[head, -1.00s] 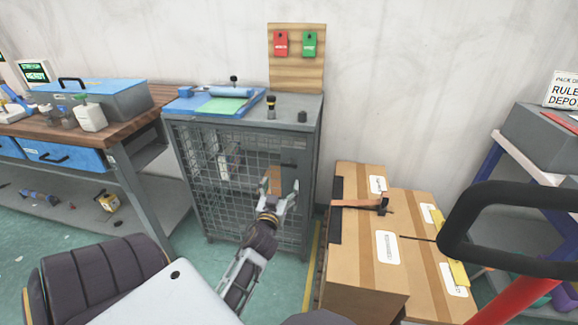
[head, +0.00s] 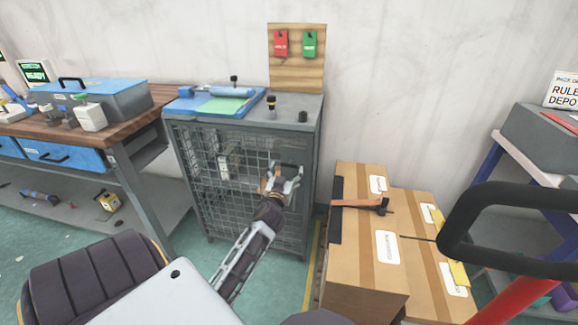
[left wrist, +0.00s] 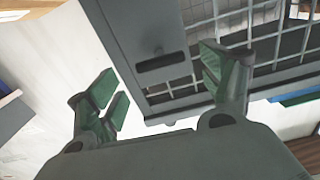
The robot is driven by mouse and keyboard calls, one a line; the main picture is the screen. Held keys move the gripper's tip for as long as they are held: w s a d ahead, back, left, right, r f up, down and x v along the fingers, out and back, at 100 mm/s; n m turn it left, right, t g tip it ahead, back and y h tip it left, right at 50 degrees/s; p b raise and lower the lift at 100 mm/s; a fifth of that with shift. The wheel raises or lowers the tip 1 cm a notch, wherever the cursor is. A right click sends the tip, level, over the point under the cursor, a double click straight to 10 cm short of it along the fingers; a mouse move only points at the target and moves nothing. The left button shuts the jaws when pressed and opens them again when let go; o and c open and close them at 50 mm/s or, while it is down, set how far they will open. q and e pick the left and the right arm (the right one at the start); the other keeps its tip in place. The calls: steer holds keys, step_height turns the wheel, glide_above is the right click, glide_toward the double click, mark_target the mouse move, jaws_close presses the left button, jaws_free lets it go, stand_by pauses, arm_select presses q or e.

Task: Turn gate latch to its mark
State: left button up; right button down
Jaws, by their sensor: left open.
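The grey wire-mesh cabinet (head: 215,190) stands against the wall with its mesh gate facing me. A dark bar, which looks like the gate latch (head: 290,164), sits high near the gate's right edge. In the left wrist view, this dark bar (left wrist: 162,63) lies on a grey plate beside the mesh. My left gripper (head: 284,174) is open in front of the latch and partly covers it in the head view. In the left wrist view its green-padded fingers (left wrist: 160,80) are spread, with the bar between and beyond them. No contact shows. I cannot make out a mark. My right gripper is not in view.
Cardboard boxes (head: 365,270) with a hammer (head: 365,204) on top stand close to the cabinet's right. A workbench (head: 130,125) is on the left. A blue tray (head: 190,104) and small items lie on the cabinet top.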

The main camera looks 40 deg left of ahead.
mark_target(289, 166)
arm_select(q)
steer(key=shift+x, duration=2.2)
steer(key=shift+w+a, duration=0.1)
steer(key=shift+w, duration=0.1)
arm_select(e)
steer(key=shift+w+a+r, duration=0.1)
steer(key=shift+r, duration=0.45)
arm_select(q)
steer(key=c, duration=1)
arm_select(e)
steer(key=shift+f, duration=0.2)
